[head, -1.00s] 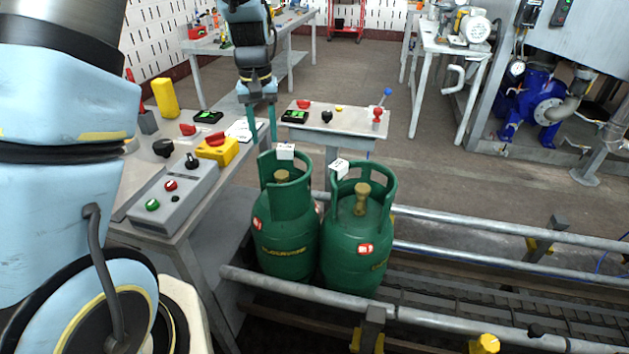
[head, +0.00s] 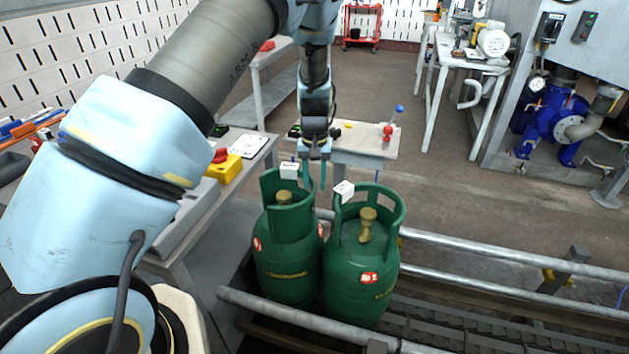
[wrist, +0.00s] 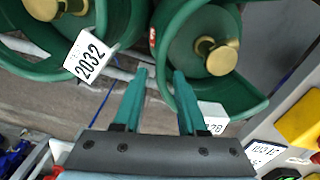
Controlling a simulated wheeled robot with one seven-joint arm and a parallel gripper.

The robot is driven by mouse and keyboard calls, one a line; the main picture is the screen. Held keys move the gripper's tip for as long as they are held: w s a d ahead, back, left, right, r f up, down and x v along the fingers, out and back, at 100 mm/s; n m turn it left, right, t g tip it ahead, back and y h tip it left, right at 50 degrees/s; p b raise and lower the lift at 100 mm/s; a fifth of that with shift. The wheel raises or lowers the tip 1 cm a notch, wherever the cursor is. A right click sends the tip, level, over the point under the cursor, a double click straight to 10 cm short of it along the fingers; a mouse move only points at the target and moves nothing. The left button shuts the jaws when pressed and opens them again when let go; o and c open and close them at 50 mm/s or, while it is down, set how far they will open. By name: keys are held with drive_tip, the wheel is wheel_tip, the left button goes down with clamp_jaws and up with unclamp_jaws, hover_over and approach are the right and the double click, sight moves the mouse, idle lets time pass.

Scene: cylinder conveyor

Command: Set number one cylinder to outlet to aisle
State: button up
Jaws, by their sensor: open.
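Two green gas cylinders stand side by side on the conveyor. The right cylinder (head: 345,275) carries a red label reading No 2; its white tag (wrist: 88,57) reads 2032. The left cylinder (head: 285,255) has red labels I cannot read; its white tag (wrist: 213,117) is partly hidden, ending in 78. Both have round collars and brass valves. My gripper (head: 316,176) is open and empty, fingers down, behind the cylinders near the gap between their collars. In the wrist view its fingertips (wrist: 161,74) lie near the left cylinder's collar (wrist: 165,40); whether they touch it is unclear.
A table with a yellow box with a red button (head: 224,168) stands left of the cylinders. A small control table (head: 362,146) stands behind them. Conveyor rails (head: 480,286) run right, with free track there. Blue pump machinery (head: 550,117) stands at back right.

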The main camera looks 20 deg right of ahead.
drive_tip(key=shift+f, duration=0.65)
clamp_jaws()
idle(1.0)
